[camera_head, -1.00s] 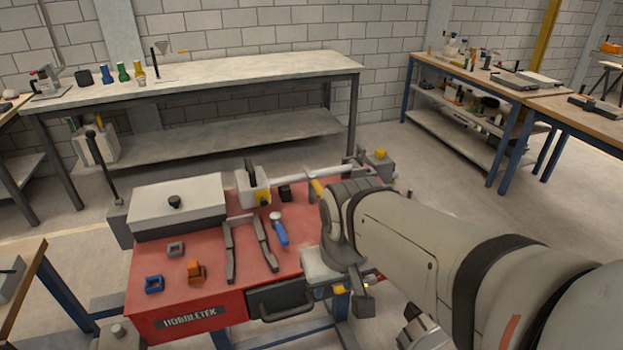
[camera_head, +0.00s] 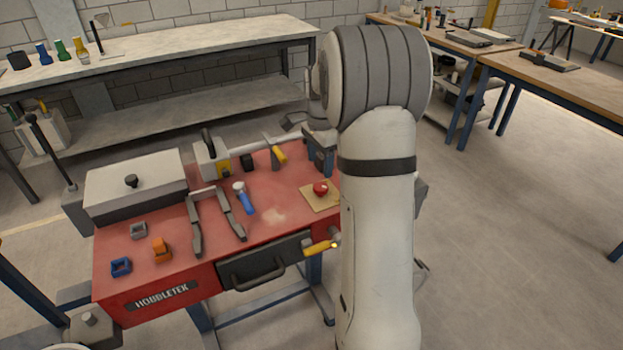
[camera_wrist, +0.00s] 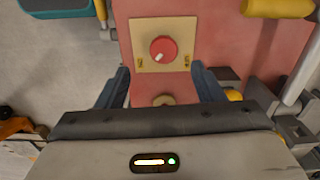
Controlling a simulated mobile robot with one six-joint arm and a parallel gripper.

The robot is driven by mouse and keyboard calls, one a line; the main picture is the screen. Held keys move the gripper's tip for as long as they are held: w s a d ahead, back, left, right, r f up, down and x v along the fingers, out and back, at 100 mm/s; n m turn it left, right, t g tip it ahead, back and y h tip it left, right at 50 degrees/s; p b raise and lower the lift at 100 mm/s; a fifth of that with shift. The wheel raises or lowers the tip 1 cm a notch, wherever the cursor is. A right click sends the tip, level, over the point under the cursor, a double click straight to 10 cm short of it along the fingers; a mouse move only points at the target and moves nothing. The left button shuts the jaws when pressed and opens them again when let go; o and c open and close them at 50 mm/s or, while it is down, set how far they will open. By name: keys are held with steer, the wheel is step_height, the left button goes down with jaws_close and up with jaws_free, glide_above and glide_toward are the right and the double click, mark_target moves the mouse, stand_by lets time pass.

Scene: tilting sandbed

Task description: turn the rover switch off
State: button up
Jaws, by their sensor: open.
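The rover switch is likely the red round knob (camera_head: 320,188) on a tan square plate, at the right end of the red workbench top. In the wrist view the knob (camera_wrist: 163,49) sits on its plate (camera_wrist: 143,27), with a pale mark at its lower left and small yellowish marks on the plate either side. My gripper (camera_wrist: 162,84) is open and empty, its two dark fingers apart. The knob appears just beyond the fingertips, centred between them, and is not gripped.
The red workbench (camera_head: 125,262) holds a grey lidded box (camera_head: 135,190), a blue-handled tool (camera_head: 243,200), a dark forked tool (camera_head: 195,225), and orange (camera_head: 161,250) and blue (camera_head: 121,267) blocks. A yellow handle (camera_head: 321,247) juts from its front near my arm. Open floor lies right.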

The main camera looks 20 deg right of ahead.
mark_target(321, 186)
steer(key=shift+w+d+f, duration=0.3)
steer(key=shift+d+f, duration=0.05)
steer(key=shift+f, duration=0.05)
steer(key=shift+f+m, duration=0.3)
step_height(321, 186, down, 7)
steer(key=shift+f, duration=0.1)
